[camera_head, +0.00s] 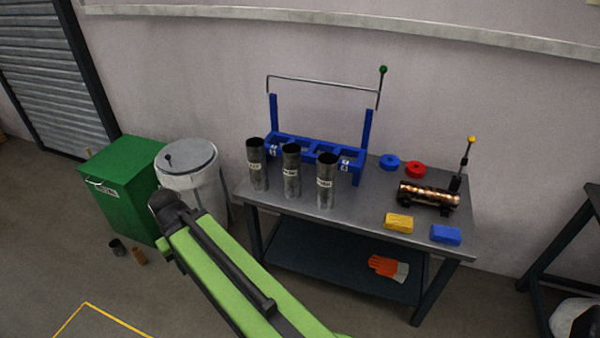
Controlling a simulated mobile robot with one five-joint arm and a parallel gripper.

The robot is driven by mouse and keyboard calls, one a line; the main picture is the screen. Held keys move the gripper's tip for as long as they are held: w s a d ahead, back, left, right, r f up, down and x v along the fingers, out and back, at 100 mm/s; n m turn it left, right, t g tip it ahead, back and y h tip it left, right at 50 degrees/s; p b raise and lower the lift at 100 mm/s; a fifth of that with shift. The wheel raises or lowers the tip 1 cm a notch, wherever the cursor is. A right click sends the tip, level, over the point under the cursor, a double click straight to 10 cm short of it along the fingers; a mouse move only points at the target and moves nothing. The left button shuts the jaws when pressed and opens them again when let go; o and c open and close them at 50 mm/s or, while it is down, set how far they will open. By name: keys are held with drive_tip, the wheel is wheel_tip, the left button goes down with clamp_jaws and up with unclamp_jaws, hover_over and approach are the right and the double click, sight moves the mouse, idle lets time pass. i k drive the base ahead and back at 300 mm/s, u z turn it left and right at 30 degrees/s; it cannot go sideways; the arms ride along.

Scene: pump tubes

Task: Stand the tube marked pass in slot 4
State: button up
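Three dark grey tubes stand upright on the metal table: a left tube (258,178), a middle tube (291,184) and a right tube (326,197). Each has a small white label, too small to read surely, so I cannot tell which is marked pass. Behind them is a blue rack (368,130) with several square openings and small number tags at its ends, the digits unclear. The tubes partly hide its front. The rack's openings that show look empty. My green arm crosses the lower middle; my gripper is not in view.
A rail with a green knob (383,70) spans above the rack. Blue (389,162) and red (414,169) rings, a copper-coloured device (428,195), and yellow (398,223) and blue (445,235) blocks lie right. A green bin (125,190) and grey drum (188,165) stand left.

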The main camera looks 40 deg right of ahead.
sight(272, 148)
drive_tip(key=i, duration=1)
drive_tip(key=z, duration=0.35)
